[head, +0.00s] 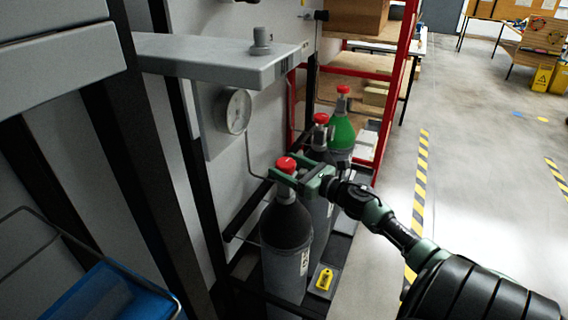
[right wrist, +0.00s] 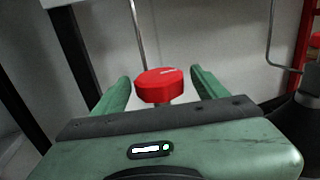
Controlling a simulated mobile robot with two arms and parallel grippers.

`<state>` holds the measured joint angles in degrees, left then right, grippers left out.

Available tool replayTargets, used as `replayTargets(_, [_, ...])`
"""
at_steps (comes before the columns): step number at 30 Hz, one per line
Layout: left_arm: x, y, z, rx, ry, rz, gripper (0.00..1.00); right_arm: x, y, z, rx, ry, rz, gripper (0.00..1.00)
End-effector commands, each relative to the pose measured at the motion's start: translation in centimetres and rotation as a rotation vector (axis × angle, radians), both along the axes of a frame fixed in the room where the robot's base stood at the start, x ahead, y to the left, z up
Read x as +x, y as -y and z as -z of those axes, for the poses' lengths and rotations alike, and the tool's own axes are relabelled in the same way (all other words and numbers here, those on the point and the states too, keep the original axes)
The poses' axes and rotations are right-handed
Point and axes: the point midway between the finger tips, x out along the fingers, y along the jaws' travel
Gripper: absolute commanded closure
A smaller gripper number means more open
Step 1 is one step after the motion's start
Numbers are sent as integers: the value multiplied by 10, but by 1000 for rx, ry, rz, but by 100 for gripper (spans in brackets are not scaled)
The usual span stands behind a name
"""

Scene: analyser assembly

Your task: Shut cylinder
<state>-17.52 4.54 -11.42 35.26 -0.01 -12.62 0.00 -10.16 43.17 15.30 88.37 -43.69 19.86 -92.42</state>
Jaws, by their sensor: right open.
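The nearest gas cylinder (head: 286,240) is dark grey and stands upright in a rack by the wall. Its red valve knob (head: 286,164) sits on top and also shows in the right wrist view (right wrist: 159,85). My right gripper (head: 284,174) is open, with its fingers on either side of the red knob. In the right wrist view a gap shows between the knob and each finger. Whether the fingers touch it cannot be told from the head view. The left gripper is not in view.
A second grey cylinder (head: 321,140) and a green cylinder (head: 341,132) stand behind, both with red knobs. A round gauge (head: 236,111) is on the wall panel under a grey shelf (head: 215,57). A red rack (head: 397,90) stands beyond.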

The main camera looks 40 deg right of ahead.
Motion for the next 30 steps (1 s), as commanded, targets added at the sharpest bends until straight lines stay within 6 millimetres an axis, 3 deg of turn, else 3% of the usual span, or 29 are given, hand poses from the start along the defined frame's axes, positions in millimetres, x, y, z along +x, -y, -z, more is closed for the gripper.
replayTargets(4, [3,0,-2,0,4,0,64,10,-1,0,1,0,1,27])
replayTargets(13, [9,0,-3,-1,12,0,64,12,-2,1,1,-1,1,27])
replayTargets(18, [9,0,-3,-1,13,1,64,12,-2,1,2,-1,1,75])
replayTargets(20, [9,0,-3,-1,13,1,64,12,-2,1,2,-1,1,89])
replayTargets(30, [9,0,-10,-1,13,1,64,12,-3,-1,3,-1,50,89])
